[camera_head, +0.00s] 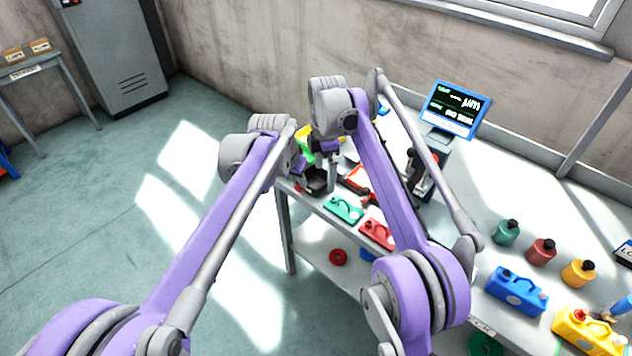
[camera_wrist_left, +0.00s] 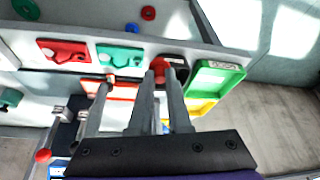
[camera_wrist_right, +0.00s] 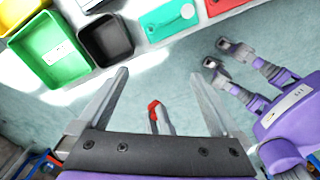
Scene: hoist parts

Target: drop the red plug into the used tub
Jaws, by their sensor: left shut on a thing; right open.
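My left gripper (camera_wrist_left: 165,74) is shut, with a red piece, seemingly the red plug (camera_wrist_left: 181,73), at its fingertips. The fingers partly hide the plug, and it is near the black tub, which sits behind it. The black tub (camera_wrist_right: 106,40) is open-topped beside a larger green tub (camera_wrist_right: 52,50) at the table's front edge. The black tub (camera_head: 318,183) also shows in the head view. The tub labels are too small to read, so I cannot tell which is the used tub. My right gripper (camera_wrist_right: 158,74) is open, its fingers wide apart, in front of the tubs.
A green panel (camera_head: 343,209) and a red panel (camera_head: 377,233) lie along the front edge. A blue-framed screen (camera_head: 456,108) stands at the back. Bottles and a blue canister (camera_head: 517,290) are on the right.

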